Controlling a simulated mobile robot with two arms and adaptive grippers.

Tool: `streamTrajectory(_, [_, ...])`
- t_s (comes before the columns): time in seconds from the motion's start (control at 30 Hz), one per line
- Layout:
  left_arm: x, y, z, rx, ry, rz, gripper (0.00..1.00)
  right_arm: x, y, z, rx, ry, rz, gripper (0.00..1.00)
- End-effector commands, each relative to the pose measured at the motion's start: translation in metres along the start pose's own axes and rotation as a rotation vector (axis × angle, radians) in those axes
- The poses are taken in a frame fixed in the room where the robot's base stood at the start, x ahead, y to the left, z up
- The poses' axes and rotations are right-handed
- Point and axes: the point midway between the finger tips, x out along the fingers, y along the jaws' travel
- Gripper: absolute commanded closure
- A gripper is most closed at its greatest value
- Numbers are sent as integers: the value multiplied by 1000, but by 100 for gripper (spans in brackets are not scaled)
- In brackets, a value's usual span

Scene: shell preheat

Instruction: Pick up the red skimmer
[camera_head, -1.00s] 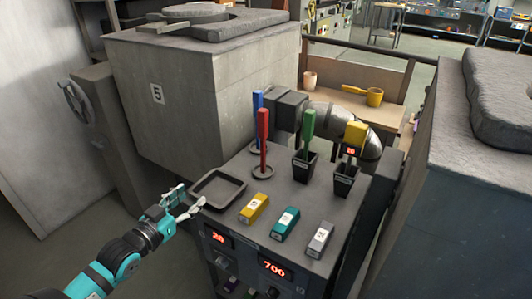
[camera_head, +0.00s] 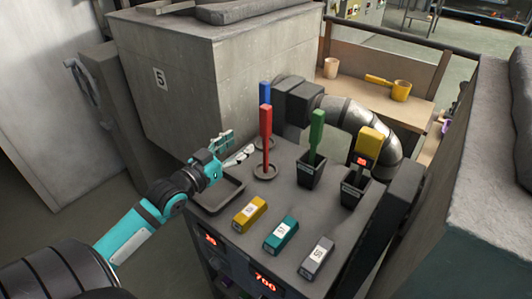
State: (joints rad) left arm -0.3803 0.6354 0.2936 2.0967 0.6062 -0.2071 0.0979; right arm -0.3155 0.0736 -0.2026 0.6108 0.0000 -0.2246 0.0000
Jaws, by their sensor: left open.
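The red skimmer (camera_head: 265,135) stands upright on the dark cart top, its handle up and its round dark foot flat on the surface. A blue-handled tool (camera_head: 264,93) stands just behind it, partly hidden by it. My left gripper (camera_head: 238,148) is open and empty, just left of the red skimmer and above the back of the black tray (camera_head: 233,204). Its fingers point toward the skimmer but appear apart from it. My right gripper is not in view.
A green-handled tool (camera_head: 316,132) and a yellow device (camera_head: 369,141) stand in black holders to the right. Yellow (camera_head: 249,214), teal (camera_head: 281,233) and grey (camera_head: 316,256) blocks lie along the front. A large concrete block (camera_head: 185,85) rises behind my gripper.

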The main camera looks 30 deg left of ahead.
Motion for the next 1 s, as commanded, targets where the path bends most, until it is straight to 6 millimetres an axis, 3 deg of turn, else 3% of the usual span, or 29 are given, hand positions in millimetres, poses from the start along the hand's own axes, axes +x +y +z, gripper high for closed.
streamTrajectory(0.2, [40,0,-3,0,3,0,46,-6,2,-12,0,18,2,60])
streamTrajectory(0.4, [59,0,-1,0,0,0,46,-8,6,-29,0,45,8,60])
streamTrajectory(0.57, [70,3,-4,-2,1,0,46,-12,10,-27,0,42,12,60])
streamTrajectory(0.8, [105,7,-6,0,0,-1,46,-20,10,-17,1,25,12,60])
streamTrajectory(1.0, [113,7,-4,1,-2,0,46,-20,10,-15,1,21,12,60])
